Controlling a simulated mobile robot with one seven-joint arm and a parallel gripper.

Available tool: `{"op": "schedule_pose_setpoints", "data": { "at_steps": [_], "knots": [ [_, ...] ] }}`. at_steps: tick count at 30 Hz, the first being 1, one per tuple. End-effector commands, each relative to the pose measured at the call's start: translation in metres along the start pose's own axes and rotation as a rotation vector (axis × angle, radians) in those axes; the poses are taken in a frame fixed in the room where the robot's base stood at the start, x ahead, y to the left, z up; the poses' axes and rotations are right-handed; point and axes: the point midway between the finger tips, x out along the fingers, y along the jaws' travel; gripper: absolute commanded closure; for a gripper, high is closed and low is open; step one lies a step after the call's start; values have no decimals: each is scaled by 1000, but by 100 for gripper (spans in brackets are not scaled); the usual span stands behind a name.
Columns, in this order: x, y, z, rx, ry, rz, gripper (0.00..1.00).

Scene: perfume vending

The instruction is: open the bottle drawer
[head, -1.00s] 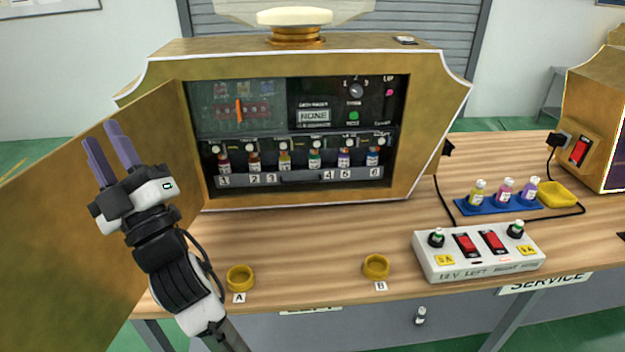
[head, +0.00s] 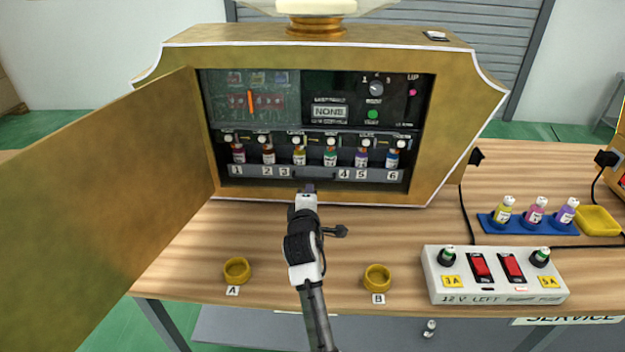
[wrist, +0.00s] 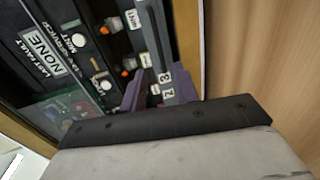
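The bottle drawer (head: 265,172) is the grey numbered strip low in the open gold machine, with a row of small capped bottles behind it. A dark handle shows at its middle, and the drawer looks pushed in. My gripper (head: 309,188) is in front of the drawer's middle, just below the handle in the head view. Its purple fingers (wrist: 134,94) point toward the drawer front beside the labels 3 and 2 in the wrist view. The finger gap and any contact with the handle are unclear.
The machine's door (head: 110,150) stands wide open at the left. Gold rings A (head: 237,279) and B (head: 377,290) lie on the wooden table (head: 200,245). A white switch box (head: 495,290) and a blue tray (head: 490,226) of bottles are at the right.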

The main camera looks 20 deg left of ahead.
Motion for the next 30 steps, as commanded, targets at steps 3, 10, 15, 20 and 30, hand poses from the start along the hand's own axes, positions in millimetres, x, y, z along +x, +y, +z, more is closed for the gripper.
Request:
{"op": "schedule_pose_setpoints", "data": {
  "at_steps": [3,10,15,20,30],
  "knots": [
    [24,3,0,-2,-1,0,70],
    [64,3,-1,-1,1,2,70],
    [85,2,-1,1,1,2,70],
    [95,1,0,2,1,2,70],
    [98,1,0,3,1,3,70]
  ]
}}
